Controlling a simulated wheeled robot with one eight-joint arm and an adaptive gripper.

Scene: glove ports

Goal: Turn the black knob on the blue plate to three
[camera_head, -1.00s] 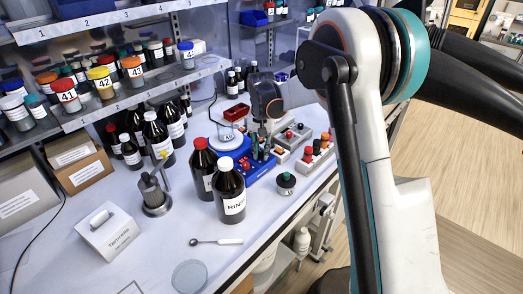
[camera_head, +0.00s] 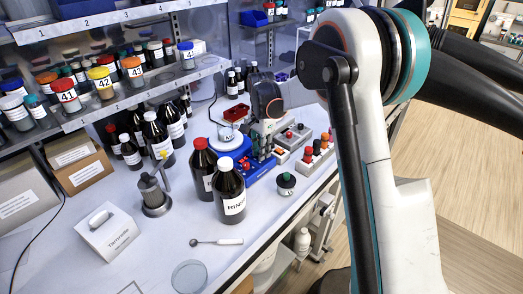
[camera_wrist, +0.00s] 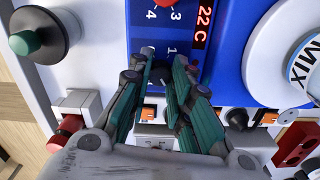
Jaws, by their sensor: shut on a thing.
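The blue plate (camera_wrist: 208,75) fills the upper middle of the wrist view, with printed numbers and a red "22 C" display. My gripper (camera_wrist: 160,76) points at it, with its teal fingers closed on both sides of the black knob (camera_wrist: 155,84). Only a dark part of the knob shows between the fingers; its pointer cannot be read. A "1" shows just above the fingertips; "4" and "3" show higher, under a red knob (camera_wrist: 166,3). In the head view my gripper (camera_head: 264,147) is down at the blue device (camera_head: 262,170).
A white round plate marked MIX (camera_wrist: 292,58) is at the right. A green-capped black item (camera_wrist: 40,36) is at the upper left, with a red knob (camera_wrist: 66,133) below. In the head view, dark bottles (camera_head: 229,190) stand left of the device; button boxes (camera_head: 316,150) stand right.

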